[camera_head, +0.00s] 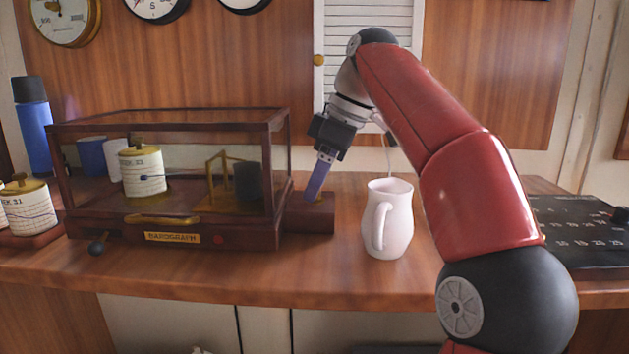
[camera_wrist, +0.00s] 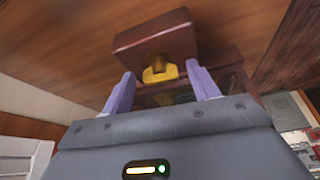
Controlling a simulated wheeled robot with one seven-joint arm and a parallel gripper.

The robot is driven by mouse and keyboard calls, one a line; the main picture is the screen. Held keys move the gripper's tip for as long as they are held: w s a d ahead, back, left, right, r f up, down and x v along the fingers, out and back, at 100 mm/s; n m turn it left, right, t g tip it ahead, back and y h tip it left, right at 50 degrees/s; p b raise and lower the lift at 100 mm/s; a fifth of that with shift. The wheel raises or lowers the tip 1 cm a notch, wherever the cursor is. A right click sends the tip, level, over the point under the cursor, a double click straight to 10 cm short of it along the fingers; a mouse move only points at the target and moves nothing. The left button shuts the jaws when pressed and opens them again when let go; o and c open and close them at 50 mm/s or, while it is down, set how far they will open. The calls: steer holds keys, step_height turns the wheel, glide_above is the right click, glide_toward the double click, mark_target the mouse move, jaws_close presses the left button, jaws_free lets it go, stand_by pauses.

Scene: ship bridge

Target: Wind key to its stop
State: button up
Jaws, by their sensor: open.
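The barograph (camera_head: 175,225) is a dark wood and glass case on the desk. A wooden block (camera_head: 318,214) sticks out at its right end. It also shows in the wrist view (camera_wrist: 150,36), with a brass-yellow key (camera_wrist: 160,72) on it. My gripper (camera_head: 314,192) hangs down at the block, its purple fingers pointing at it. In the wrist view my gripper (camera_wrist: 160,82) is open, one finger to each side of the key. I see no finger touching the key. The key is hidden in the head view.
A white jug (camera_head: 388,228) stands close to the right of the block. A drum (camera_head: 143,172) with chart paper is inside the case; another drum (camera_head: 28,208) stands at the left. A blue bottle (camera_head: 32,128) is behind. A black panel (camera_head: 578,230) lies at the right.

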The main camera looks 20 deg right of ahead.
steer(key=c, duration=1)
steer(key=m, duration=0.2)
steer(key=shift+s+a+m+t+h, duration=0.1)
steer(key=shift+s+m+t+h, duration=0.05)
steer(key=shift+m+t+h, duration=0.2)
steer(key=shift+m+t, duration=0.35)
steer(key=shift+m, duration=0.6)
steer(key=o, duration=1)
